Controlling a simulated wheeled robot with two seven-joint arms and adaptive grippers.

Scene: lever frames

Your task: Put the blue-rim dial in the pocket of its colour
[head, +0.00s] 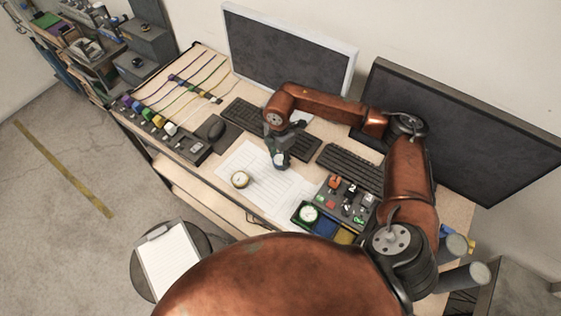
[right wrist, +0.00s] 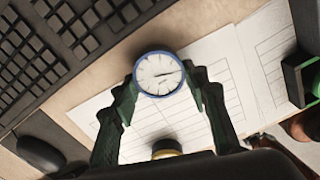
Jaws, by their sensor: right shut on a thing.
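The blue-rim dial (right wrist: 158,74) has a white face and sits between the fingertips of my right gripper (right wrist: 160,88), which is shut on it. In the head view my right gripper (head: 280,157) is over the back of the paper sheets, with the dial (head: 279,160) small at its tip. The pocket tray stands to the right of the sheets, with a green pocket, a blue pocket (head: 325,227) and a yellow pocket (head: 345,237). A green-rim dial (head: 308,214) lies in the green pocket. The blue pocket looks empty. My left gripper is out of view.
A yellow-rim dial (head: 240,179) lies on the paper sheets (head: 262,182), left of the tray. A panel with switches (head: 346,198) stands behind the pockets. Keyboards (head: 350,166), a mouse (head: 216,130) and two monitors (head: 288,52) stand further back.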

